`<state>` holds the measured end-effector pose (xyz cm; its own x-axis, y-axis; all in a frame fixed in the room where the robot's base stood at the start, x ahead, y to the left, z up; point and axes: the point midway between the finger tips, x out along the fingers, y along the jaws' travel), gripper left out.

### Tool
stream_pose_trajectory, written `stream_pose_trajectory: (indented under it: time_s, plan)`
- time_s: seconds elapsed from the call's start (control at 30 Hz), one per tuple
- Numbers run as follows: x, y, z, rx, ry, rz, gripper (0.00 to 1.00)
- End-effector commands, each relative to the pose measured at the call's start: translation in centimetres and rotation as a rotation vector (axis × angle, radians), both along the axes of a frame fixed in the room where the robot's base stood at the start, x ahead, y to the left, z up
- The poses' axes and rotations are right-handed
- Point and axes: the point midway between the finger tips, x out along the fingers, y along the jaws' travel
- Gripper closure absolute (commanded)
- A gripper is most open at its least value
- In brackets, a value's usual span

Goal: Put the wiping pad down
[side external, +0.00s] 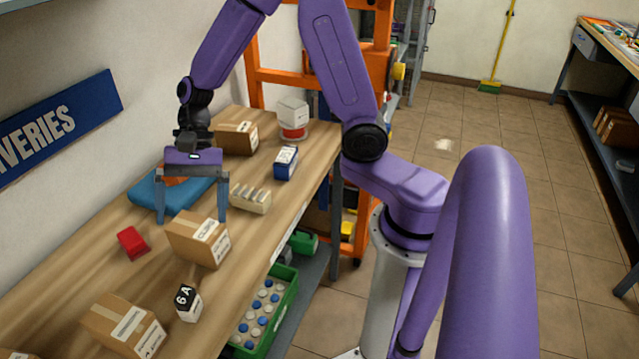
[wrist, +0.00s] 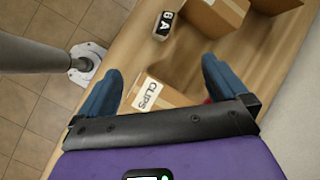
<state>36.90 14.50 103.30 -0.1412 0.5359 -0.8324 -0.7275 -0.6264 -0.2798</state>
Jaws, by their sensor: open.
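My gripper (side external: 192,217) is open, with nothing held between its fingers, and hangs over the wooden bench. In the wrist view its two blue fingers (wrist: 161,68) stand wide apart, with the CLIPS box (wrist: 160,95) showing between them. A flat blue pad-like thing (side external: 143,196) lies on the bench behind the gripper, with an orange piece (side external: 176,181) on or above it, partly hidden by the gripper. A small red block (side external: 132,242) lies on the bench to the left of the CLIPS box. I cannot tell for sure which of these is the wiping pad.
The CLIPS carton (side external: 199,238) stands just in front of the gripper. A 6A block (side external: 188,302), another carton (side external: 122,325), a cream block (side external: 250,198) and a blue-white box (side external: 286,163) stand on the bench (side external: 75,263). Bare wood lies around the red block.

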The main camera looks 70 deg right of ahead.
Motion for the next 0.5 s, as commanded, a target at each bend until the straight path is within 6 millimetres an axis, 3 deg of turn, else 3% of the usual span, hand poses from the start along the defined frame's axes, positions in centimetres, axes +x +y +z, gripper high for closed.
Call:
stream_pose_trajectory:
  time_s: [0.2,0.5]
  plan:
    - [-7.2,-0.7,1.5,-0.069,-0.16,0.47,0.0]
    - [-15.1,-4.1,2.8,-0.148,-0.385,1.1,0.0]
